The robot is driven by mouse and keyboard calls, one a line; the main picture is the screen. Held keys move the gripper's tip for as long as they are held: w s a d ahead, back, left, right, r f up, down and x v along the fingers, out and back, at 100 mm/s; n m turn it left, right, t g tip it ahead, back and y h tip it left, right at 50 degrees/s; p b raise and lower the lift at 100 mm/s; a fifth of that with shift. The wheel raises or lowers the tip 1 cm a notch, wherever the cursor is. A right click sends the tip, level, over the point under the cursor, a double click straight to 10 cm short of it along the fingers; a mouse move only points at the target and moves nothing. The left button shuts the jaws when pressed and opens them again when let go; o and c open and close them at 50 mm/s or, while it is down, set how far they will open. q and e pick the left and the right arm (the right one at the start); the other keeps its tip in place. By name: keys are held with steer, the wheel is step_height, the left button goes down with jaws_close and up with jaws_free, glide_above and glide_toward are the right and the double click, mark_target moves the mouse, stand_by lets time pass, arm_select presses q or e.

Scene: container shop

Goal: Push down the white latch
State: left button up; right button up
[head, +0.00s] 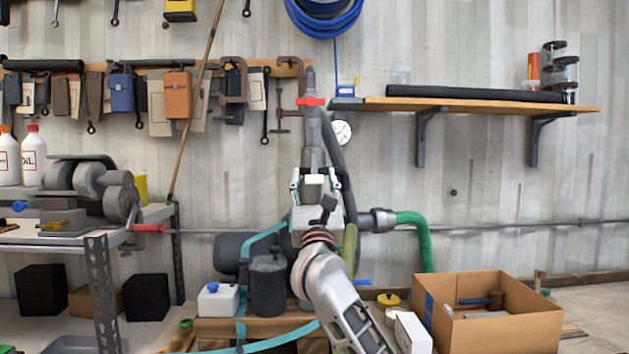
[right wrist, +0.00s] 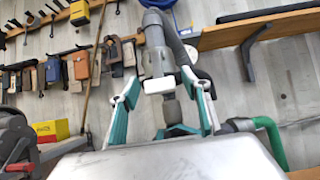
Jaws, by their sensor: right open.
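The white latch (right wrist: 158,85) is a small white block on a grey vertical pipe fitting (right wrist: 157,55). In the head view the latch (head: 313,179) shows low on the pipe, just above my right wrist. My right gripper (right wrist: 162,79) is open, with one white-and-teal finger on each side of the fitting and the latch between them. In the head view the right gripper (head: 316,177) reaches up toward the pipe from below. I cannot tell whether the fingers touch the latch. My left gripper is not in view.
A red handle (head: 311,101) sits higher on the pipe. A green hose (head: 417,235) leaves at the right. A wooden shelf (head: 470,104) is on the wall. A metal workbench (head: 95,238) stands at left, and an open cardboard box (head: 530,322) at lower right.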

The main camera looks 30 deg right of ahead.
steer(key=v, duration=1.2)
steer(key=s+a+f+n+y+p, duration=0.1)
steer(key=s+a+f+n+y, duration=0.1)
steer(key=a+f+n+y, duration=0.65)
steer(key=s+a+f+n+y+p, duration=0.1)
steer(key=s+a+f+n+y, duration=0.15)
steer(key=f+n, duration=1.1)
steer(key=s+a+f+n+y+p, duration=0.1)
steer(key=s+a+f+n+y, duration=0.1)
steer(key=a+f+n+y, duration=0.7)
steer(key=s+d+f+n+g+h, duration=0.1)
steer(key=s+f+n+g, duration=0.4)
steer(key=s+f, duration=0.5)
steer(key=s+f+n+g+h, duration=0.3)
steer(key=s+f+n, duration=0.7)
steer(key=f, duration=1.1)
steer(key=s+g+p, duration=0.1)
steer(key=g, duration=0.1)
steer(key=shift+d+f+n+g, duration=0.3)
steer(key=shift+d+f+g, duration=0.1)
steer(key=shift+s, duration=0.1)
